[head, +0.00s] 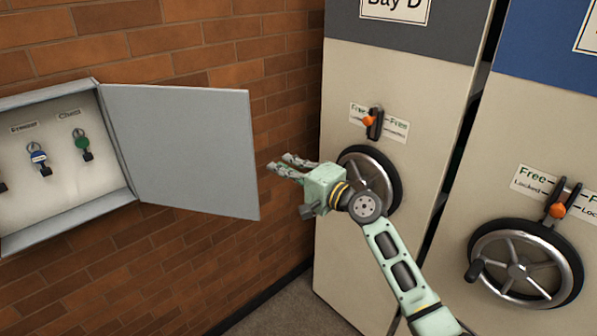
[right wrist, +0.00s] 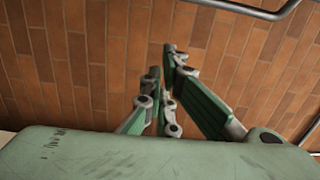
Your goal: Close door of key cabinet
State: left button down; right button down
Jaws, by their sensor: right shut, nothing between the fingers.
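The key cabinet (head: 70,212) hangs on the brick wall at the left in the head view. Its grey door (head: 183,148) stands wide open, swung out to the right. Keys with green (head: 82,142) and blue (head: 38,157) tags hang inside on hooks. My right gripper (head: 282,166) is shut and empty. It appears to the right of the door's free edge, apart from it in the picture. In the right wrist view its fingers (right wrist: 165,75) point at the brick wall, with nothing between them. My left gripper is not in view.
A beige shelving unit marked Bay D (head: 345,240) with a handwheel (head: 385,165) stands behind my right arm. A second unit with a blue top (head: 540,60) and a handwheel (head: 525,262) stands further right. Brick wall (head: 285,80) shows between door and unit.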

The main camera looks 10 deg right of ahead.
jog(key=a+p, duration=0.1)
jog(key=a, duration=0.1)
jog(key=s+a+p, duration=0.1)
jog(key=a+p, duration=0.1)
jog(key=shift+s+f, duration=0.1)
jog(key=shift+f, duration=0.05)
jog(key=shift+s, duration=0.1)
dwell(0.4)
